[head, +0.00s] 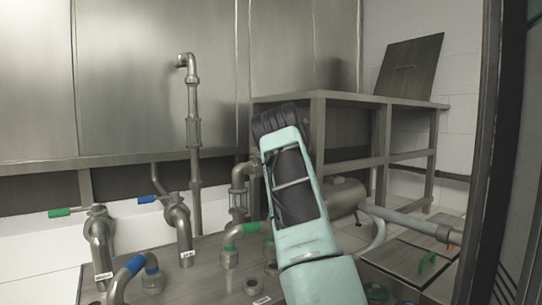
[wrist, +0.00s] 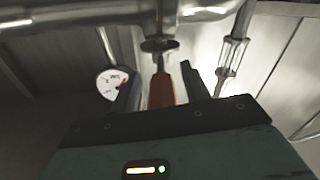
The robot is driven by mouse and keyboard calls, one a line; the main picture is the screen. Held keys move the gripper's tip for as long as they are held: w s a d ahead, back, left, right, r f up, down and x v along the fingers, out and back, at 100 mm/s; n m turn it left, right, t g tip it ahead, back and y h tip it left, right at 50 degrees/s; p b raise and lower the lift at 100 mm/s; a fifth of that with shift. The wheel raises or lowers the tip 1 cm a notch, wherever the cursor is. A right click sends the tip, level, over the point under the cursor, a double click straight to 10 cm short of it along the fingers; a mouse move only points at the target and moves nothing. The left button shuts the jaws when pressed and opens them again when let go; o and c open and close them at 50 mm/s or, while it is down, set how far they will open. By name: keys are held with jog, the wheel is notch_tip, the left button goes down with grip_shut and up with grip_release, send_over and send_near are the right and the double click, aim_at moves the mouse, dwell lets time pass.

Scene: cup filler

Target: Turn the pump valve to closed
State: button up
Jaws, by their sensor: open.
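An orange-red valve handle (wrist: 161,93) hangs below a metal pipe with a round collar in the wrist view. I take it for the pump valve's handle. My gripper (wrist: 160,71) is open, with one dark finger on each side of the handle. A gap shows beside the handle, and I cannot tell whether either finger touches it. In the head view my arm reaches away toward the grey steel bench, and the valve handle and fingertips are hidden behind it.
A round pressure gauge (wrist: 113,83) is left of the fingers, and a caged sight tube (wrist: 232,58) is to the right. In the head view, a steel bench (head: 345,97) stands behind my arm. Pipes with blue and green handles (head: 60,213) stand at the left.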

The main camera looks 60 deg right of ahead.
jog(key=b+v, duration=0.2)
jog(key=v, duration=1.5)
jog(key=shift+s+f, duration=0.15)
